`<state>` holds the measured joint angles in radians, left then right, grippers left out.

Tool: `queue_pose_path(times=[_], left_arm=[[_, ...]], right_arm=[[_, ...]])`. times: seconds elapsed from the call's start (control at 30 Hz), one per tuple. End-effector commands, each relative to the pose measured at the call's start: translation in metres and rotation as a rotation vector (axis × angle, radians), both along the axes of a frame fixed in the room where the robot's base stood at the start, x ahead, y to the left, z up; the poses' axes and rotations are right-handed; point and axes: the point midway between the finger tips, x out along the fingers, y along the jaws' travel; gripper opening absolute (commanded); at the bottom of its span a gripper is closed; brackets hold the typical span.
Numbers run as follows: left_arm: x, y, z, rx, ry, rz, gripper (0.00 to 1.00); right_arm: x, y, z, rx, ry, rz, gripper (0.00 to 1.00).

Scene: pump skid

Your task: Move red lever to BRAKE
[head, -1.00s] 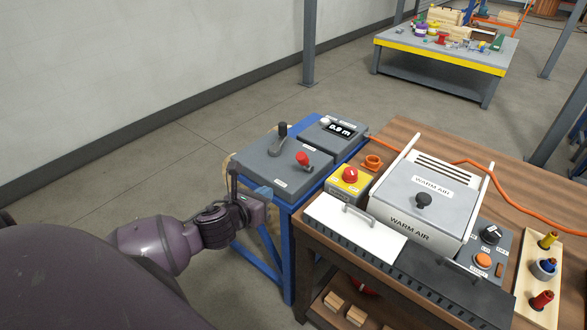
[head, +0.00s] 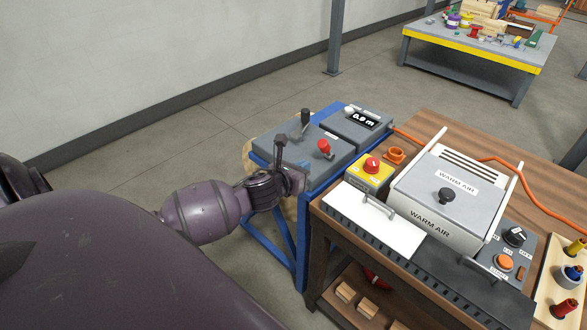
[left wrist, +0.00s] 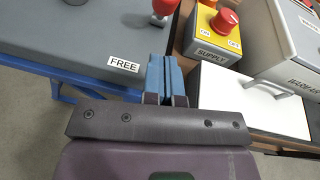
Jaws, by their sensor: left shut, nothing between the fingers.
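The red lever (head: 324,147), a short lever with a red knob, stands on the grey control box (head: 345,158) on the blue stand. In the left wrist view the red knob (left wrist: 164,7) shows at the top edge, just beyond my fingertips. A FREE label (left wrist: 123,64) lies on the box, left of the fingers. No BRAKE label can be read. My left gripper (head: 301,182) is at the near edge of the box, short of the lever and apart from it. Its blue fingers (left wrist: 166,62) are shut together with nothing between them. My right gripper is not in view.
A black-handled lever (head: 305,118) stands behind the red one. A display box (head: 372,122) is farther back.

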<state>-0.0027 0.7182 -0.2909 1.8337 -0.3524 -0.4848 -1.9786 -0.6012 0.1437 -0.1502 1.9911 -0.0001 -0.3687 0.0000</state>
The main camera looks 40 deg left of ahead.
Motion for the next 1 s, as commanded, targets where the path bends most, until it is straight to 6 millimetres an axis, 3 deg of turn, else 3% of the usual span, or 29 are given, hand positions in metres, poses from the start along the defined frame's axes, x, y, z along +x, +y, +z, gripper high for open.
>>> queue_pose_path(times=[0.1, 0.4, 1.0], left_arm=[[0.021, 0.000, -0.006, -0.002, 0.000, 0.001, 0.00], [0.049, 0.004, 0.012, 0.001, 0.000, 0.001, 0.00], [0.054, 0.004, 0.016, 0.001, 0.001, 0.000, 0.00]], right_arm=[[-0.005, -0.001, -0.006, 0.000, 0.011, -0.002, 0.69], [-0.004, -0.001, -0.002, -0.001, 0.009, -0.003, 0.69], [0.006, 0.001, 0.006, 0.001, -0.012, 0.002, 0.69]])
